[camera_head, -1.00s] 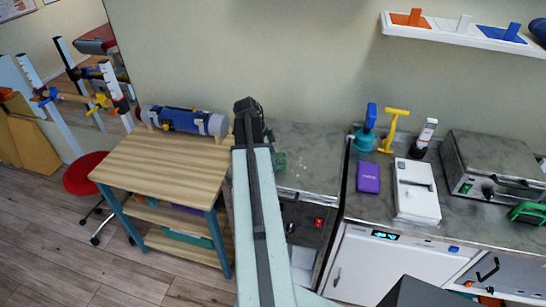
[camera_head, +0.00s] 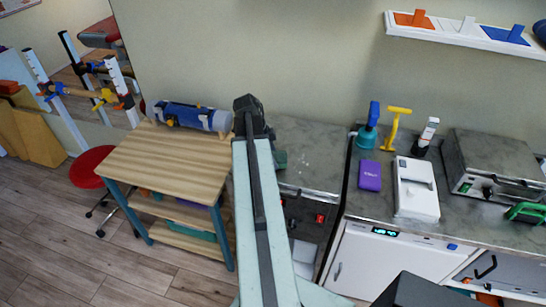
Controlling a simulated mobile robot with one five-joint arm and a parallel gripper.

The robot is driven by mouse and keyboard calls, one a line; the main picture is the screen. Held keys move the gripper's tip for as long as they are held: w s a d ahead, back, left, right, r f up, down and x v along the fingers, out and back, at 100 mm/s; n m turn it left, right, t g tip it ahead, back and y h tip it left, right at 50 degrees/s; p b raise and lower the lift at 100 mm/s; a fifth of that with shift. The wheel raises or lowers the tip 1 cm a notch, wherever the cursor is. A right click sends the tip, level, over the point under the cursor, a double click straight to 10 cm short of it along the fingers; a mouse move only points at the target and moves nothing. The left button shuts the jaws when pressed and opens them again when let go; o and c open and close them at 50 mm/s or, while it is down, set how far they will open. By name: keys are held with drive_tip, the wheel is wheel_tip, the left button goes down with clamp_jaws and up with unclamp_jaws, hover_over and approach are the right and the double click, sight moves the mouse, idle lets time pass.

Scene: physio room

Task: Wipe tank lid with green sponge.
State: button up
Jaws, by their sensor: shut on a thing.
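The tank lid (camera_head: 315,150) is a grey, stained metal top against the back wall, with several pale specks near its middle. My gripper (camera_head: 274,150) is at the lid's left side, mostly hidden behind my pale green arm. It is shut on the green sponge (camera_head: 281,160), of which only a small dark green edge shows to the right of the arm. The sponge is over the left part of the lid; I cannot tell whether it touches it.
A wooden trolley (camera_head: 165,165) with a blue roll (camera_head: 192,116) stands left of the lid. To the right, a counter (camera_head: 385,222) holds a purple box (camera_head: 370,175), a white device (camera_head: 416,188), a blue-handled bottle (camera_head: 368,128) and a metal unit (camera_head: 495,160). A red stool (camera_head: 90,165) stands left.

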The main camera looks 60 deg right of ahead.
drive_tip(key=shift+r+p, duration=1.05)
drive_tip(key=shift+r, duration=0.5)
wheel_tip(320, 180, up, 3)
drive_tip(key=p, duration=0.3)
drive_tip(key=shift+r, duration=0.15)
drive_tip(key=shift+f, duration=0.25)
